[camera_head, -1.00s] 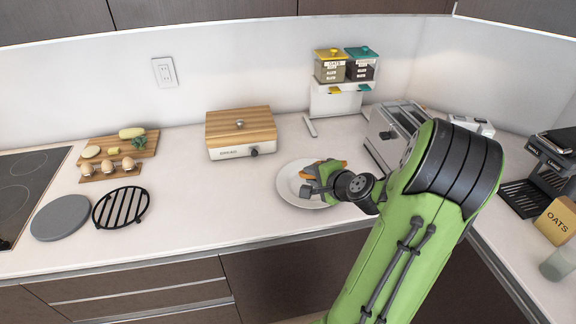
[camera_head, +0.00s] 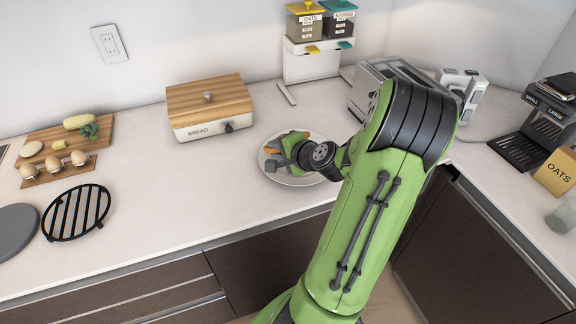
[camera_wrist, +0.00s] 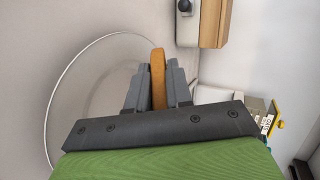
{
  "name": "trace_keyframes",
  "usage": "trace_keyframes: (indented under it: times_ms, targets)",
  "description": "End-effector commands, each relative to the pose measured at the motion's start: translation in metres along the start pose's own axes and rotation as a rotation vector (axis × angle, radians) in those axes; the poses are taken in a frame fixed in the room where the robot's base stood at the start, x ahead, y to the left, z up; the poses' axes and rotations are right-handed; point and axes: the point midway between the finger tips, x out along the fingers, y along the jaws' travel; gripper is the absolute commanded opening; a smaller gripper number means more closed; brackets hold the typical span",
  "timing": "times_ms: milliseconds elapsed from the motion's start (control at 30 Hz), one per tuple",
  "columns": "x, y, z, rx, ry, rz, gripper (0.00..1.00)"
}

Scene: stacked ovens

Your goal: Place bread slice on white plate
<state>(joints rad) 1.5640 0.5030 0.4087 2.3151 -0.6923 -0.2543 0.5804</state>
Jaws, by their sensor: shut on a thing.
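The white plate (camera_head: 272,168) lies on the counter in front of the bread box. My gripper (camera_head: 284,150) is over the plate in the head view. In the wrist view my gripper (camera_wrist: 158,92) is shut on the bread slice (camera_wrist: 158,68), which stands on edge between the two grey fingers. In the head view only small orange-brown parts of the slice show beside the gripper. The plate's rim (camera_wrist: 66,75) curves around the left of the slice in the wrist view. Whether the slice touches the plate cannot be told.
A bread box (camera_head: 210,108) with a wooden lid stands behind the plate. A toaster (camera_head: 372,80) stands behind my arm. A dispenser stand (camera_head: 312,60) is at the back. Eggs (camera_head: 53,163) and a black trivet (camera_head: 76,212) are at the left. Counter left of the plate is clear.

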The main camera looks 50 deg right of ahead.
Motion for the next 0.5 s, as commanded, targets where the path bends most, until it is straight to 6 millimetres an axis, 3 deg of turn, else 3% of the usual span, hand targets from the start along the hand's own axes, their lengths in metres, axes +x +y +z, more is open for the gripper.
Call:
trace_keyframes:
  times_ms: [33,100,400,433,500]
  targets:
    - [0.0072,0.0124,0.0007,0.000,-0.002,0.000,0.03]
    - [0.0103,0.0182,0.0005,0.000,-0.001,0.000,0.03]
    - [0.0102,0.0181,0.0002,-0.001,0.000,0.000,0.03]
    - [0.0101,0.0181,0.0002,-0.001,0.000,0.000,0.24]
    - [0.0101,0.0180,0.0003,-0.001,-0.001,0.000,0.35]
